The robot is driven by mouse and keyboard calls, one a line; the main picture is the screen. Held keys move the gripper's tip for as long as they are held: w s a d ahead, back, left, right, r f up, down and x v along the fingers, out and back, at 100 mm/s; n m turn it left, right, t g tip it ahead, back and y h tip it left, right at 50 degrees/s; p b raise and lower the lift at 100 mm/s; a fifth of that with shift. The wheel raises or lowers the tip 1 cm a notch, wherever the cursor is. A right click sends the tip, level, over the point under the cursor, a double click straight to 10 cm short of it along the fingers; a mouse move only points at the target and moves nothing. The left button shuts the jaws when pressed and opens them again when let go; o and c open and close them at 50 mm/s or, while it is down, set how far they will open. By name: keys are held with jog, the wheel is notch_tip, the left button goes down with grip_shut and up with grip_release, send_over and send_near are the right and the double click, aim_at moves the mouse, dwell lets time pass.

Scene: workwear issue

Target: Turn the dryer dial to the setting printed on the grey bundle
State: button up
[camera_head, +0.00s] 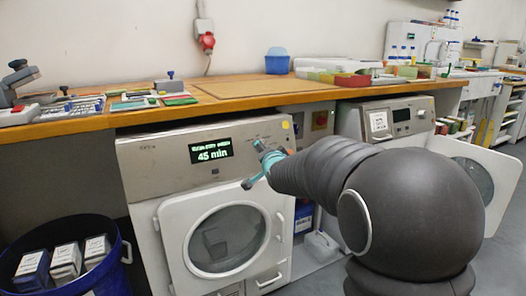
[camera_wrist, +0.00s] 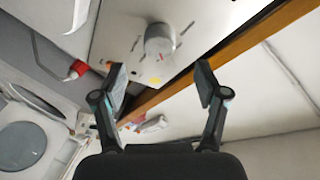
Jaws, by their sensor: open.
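The dryer (camera_head: 150,158) under the wooden counter has a grey panel with a lit display (camera_head: 211,150) reading "45 min"; the smaller line above is too blurred to read. In the wrist view the round grey dial (camera_wrist: 160,42) sits on the pale panel, with short marks around it. My gripper (camera_head: 262,163) is in front of the panel's right part and hides the dial in the head view. In the wrist view my gripper (camera_wrist: 161,82) is open and empty, its fingers apart and the dial just beyond and between them. I cannot make out a grey bundle.
A second machine (camera_head: 420,103) stands right, its round door (camera_head: 478,175) open. A blue tub (camera_head: 118,268) with several cartons is at lower left. The wooden counter (camera_head: 200,108) above holds trays and tools. A red-ended object (camera_wrist: 76,69) shows left in the wrist view.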

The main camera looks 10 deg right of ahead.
jog(key=s, duration=0.4)
jog(key=shift+s+r, duration=0.2)
jog(key=shift+r, duration=0.15)
